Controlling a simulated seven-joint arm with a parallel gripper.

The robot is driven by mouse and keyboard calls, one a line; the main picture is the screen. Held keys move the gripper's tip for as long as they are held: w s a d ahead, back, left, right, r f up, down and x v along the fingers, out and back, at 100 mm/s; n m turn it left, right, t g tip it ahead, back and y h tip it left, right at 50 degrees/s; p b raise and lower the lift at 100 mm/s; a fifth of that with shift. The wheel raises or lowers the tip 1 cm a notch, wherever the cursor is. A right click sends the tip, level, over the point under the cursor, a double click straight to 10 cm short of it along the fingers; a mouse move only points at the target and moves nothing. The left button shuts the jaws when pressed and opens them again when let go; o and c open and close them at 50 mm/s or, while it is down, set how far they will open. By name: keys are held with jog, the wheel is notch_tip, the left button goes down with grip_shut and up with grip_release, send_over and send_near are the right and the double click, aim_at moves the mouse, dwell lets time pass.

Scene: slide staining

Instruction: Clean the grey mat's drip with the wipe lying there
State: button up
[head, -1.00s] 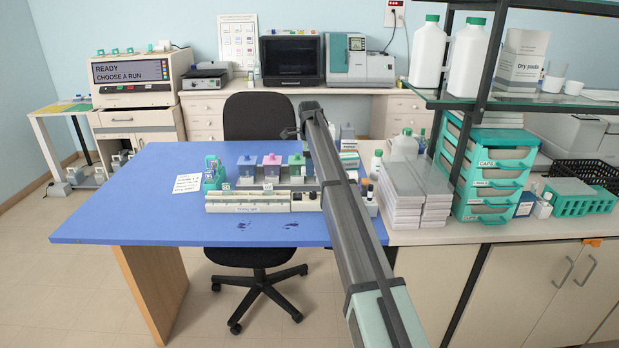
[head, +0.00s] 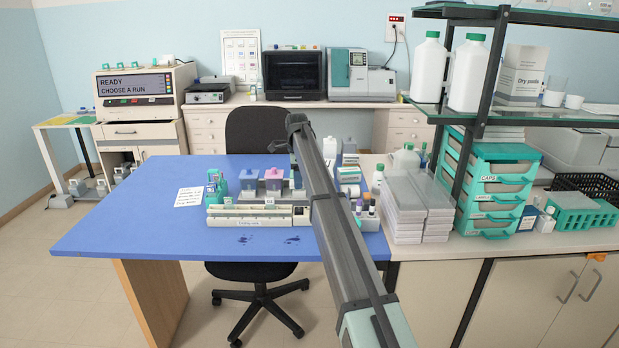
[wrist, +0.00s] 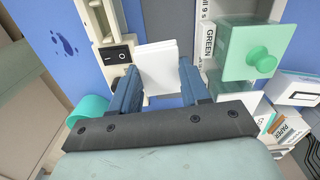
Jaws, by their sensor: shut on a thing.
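My gripper (wrist: 158,82) shows in the wrist view with its two blue fingers shut on a white folded wipe (wrist: 158,62), which stands between them. In the head view my arm hides the gripper and the wipe. A plain grey surface (wrist: 170,14) shows just beyond the wipe in the wrist view. I cannot tell whether it is the grey mat, and I see no drip on it. The wipe hides part of what lies behind it.
Dark blue spots (wrist: 64,44) mark the blue tabletop (head: 130,220); they also show near its front edge in the head view (head: 290,239). A green-lidded jar (wrist: 250,52) stands close right of the gripper. A switch panel (wrist: 116,55) is close left.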

jog(key=shift+w+a+f, duration=0.85)
jog(key=shift+a+f, duration=0.35)
jog(key=shift+a, duration=6.2)
jog(key=shift+m, duration=0.3)
jog(key=shift+f, duration=3.4)
jog(key=shift+d+f, duration=0.35)
jog(key=shift+d, duration=0.35)
jog(key=shift+c, duration=0.4)
jog(key=shift+d, duration=3.4)
jog(key=shift+a+r, duration=0.1)
jog(key=shift+a, duration=4.1)
notch_tip(320, 180, up, 8)
jog(key=shift+d, duration=0.15)
jog(key=shift+f, duration=0.25)
